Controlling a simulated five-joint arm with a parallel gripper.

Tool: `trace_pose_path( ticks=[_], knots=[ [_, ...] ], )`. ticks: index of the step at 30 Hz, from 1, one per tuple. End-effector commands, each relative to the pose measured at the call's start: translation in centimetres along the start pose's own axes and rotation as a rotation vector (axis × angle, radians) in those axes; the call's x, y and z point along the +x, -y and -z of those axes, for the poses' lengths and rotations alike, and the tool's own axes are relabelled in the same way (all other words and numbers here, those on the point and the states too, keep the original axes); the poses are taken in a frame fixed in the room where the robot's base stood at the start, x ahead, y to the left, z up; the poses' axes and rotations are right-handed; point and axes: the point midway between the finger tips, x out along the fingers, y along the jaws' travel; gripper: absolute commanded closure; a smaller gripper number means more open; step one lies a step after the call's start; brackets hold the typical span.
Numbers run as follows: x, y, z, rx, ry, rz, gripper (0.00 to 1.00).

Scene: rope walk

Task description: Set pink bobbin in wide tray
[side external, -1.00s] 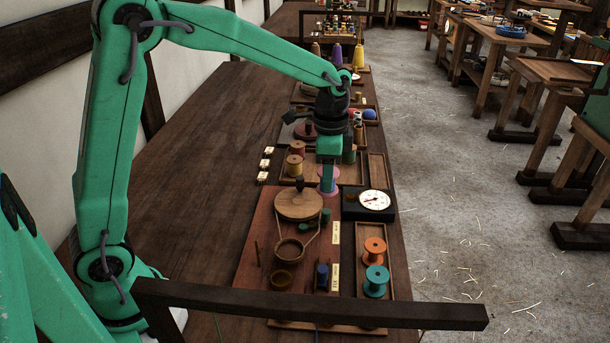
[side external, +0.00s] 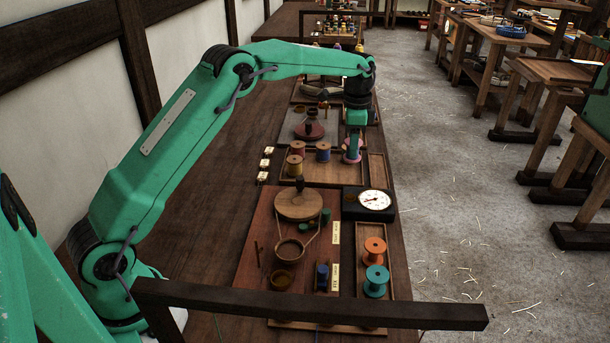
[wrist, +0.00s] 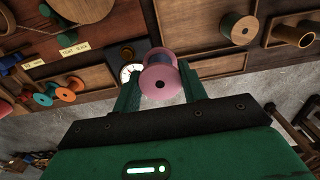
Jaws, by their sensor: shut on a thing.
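My gripper (side external: 354,138) is shut on the pink bobbin (side external: 352,152), which hangs upright below it near the right end of the wide tray (side external: 335,172). In the wrist view the pink bobbin (wrist: 160,82) sits between the two green fingers. I cannot tell exactly how high it is above the tray floor.
A narrow tray section (side external: 377,168) lies empty to the right. A black box with a white dial (side external: 374,200) stands in front. A winding board (side external: 265,235) and a tray with orange (side external: 374,248) and teal (side external: 376,281) bobbins lie nearer.

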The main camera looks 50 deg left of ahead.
Motion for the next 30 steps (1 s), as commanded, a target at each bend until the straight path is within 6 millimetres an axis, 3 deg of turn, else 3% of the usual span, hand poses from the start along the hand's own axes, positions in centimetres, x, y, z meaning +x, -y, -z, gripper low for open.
trace_pose_path(
  ticks=[6, 12, 30],
  knots=[
    [1.4, 3.2, -0.1, -0.002, 0.000, 0.000, 0.71],
    [2.3, 5.0, -0.3, -0.001, 0.000, 0.000, 0.71],
    [3.1, 5.6, -0.4, 0.000, 0.000, 0.000, 0.71]
  ],
)
